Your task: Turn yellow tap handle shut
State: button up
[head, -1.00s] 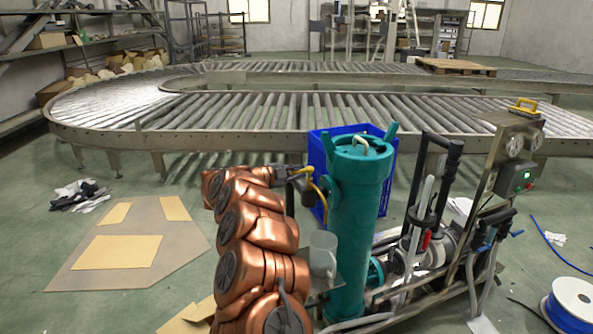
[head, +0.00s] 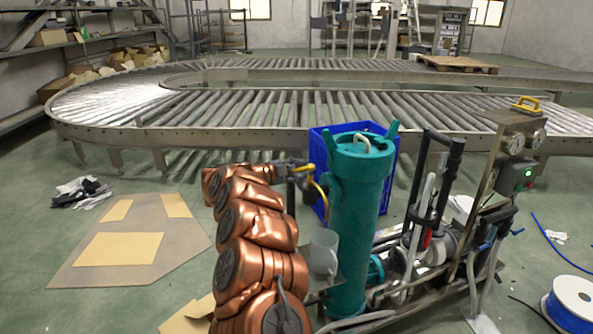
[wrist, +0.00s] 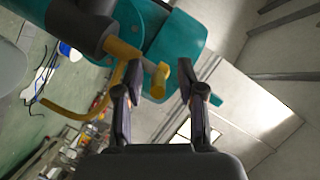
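The yellow tap handle (wrist: 160,82) shows close up in the wrist view, at the end of a dark pipe fitting beside the teal cylinder (wrist: 185,40). My gripper (wrist: 160,93) is open, one finger on each side of the handle, with gaps visible; whether either finger touches it I cannot tell. In the head view the handle (head: 304,169) is small, left of the teal cylinder (head: 358,230). My gripper (head: 291,166) is there at the end of my copper-coloured arm, with its fingers too small to make out.
A blue crate (head: 318,150) is behind the cylinder. Pump pipework and a gauge panel (head: 514,160) stand to the right. Floor at left holds cardboard (head: 120,248).

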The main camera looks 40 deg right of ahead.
jog(key=v, duration=1.2)
dwell(0.6)
